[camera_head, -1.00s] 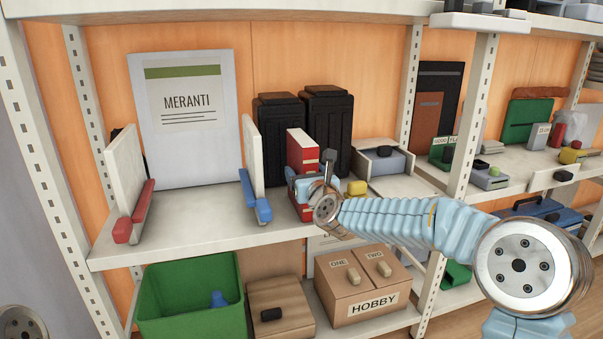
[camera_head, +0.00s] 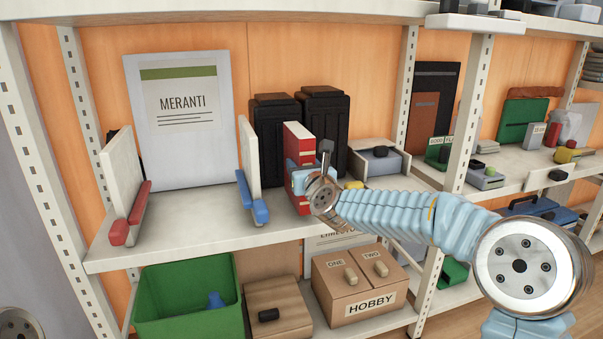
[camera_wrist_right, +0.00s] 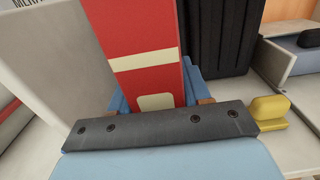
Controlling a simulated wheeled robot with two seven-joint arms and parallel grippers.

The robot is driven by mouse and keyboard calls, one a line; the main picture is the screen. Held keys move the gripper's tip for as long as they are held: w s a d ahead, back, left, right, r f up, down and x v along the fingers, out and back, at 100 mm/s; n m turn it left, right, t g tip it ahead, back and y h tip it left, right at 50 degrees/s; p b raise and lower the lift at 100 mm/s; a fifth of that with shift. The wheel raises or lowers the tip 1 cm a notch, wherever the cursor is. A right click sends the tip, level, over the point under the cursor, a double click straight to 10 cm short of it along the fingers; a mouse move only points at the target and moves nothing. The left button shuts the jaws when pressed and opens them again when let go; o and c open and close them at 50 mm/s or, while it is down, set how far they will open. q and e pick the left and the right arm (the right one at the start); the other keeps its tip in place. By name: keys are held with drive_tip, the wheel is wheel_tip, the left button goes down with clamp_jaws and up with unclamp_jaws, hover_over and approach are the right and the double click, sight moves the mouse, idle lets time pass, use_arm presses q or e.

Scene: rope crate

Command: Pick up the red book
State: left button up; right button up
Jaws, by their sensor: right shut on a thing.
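The red book (camera_head: 296,144) stands upright on the middle shelf, with cream bands on its spine. It is just right of the white divider with the blue foot. My right gripper (camera_head: 297,172) is shut on the book's near edge, with its blue fingers on either side. In the right wrist view the book (camera_wrist_right: 142,45) rises between the fingers (camera_wrist_right: 158,90). The book's lower part is partly hidden by my gripper, so I cannot tell whether it touches the shelf. My left gripper is not in view.
The white divider with the blue foot (camera_head: 248,152) stands close left of the book. Black boxes (camera_head: 325,115) stand behind it. A yellow-handled object (camera_wrist_right: 268,108) is to the right. Clear shelf (camera_head: 185,225) lies between the dividers.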

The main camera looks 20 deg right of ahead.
sight(301, 146)
drive_tip(key=s+r, duration=0.1)
drive_tip(key=r, duration=0.1)
drive_tip(key=s+a+r, duration=0.1)
drive_tip(key=s+r, duration=0.2)
drive_tip(key=r, duration=0.1)
drive_tip(key=shift+s+a+r+p, duration=0.15)
drive_tip(key=shift+a+r+p, duration=0.05)
drive_tip(key=shift+r+p, duration=0.2)
drive_tip(key=s+a+r, duration=0.2)
drive_tip(key=s+r, duration=0.2)
drive_tip(key=s, duration=0.5)
drive_tip(key=shift+a, duration=0.3)
drive_tip(key=shift+s, duration=0.1)
